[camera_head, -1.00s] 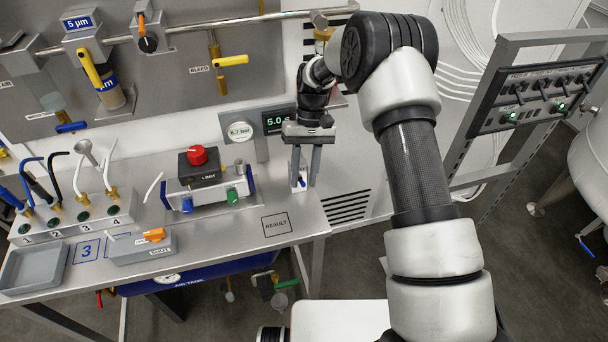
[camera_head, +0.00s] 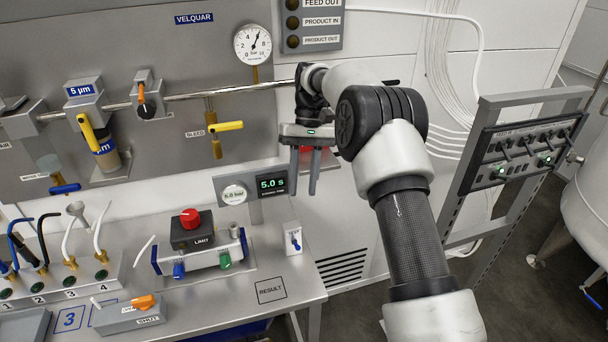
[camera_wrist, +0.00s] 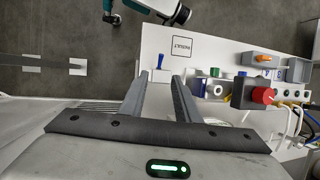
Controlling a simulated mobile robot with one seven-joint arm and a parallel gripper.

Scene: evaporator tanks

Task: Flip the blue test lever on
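The blue test lever (camera_head: 296,243) is on the front of a small white box (camera_head: 291,231) at the right end of the bench. In the wrist view the blue lever (camera_wrist: 161,60) shows just beyond and between my fingertips. Its exact on or off position is too small to tell. My gripper (camera_head: 303,190) points down above the box, clear of it. Its two fingers are apart with nothing between them, as the wrist view also shows (camera_wrist: 161,79).
A display (camera_head: 272,185) reads 5.0 s, beside a round pressure readout (camera_head: 234,194). Left of the box stands a limit unit with a red knob (camera_head: 189,218). A yellow bleed handle (camera_head: 226,126) juts from the panel. A switch rack (camera_head: 520,150) stands right.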

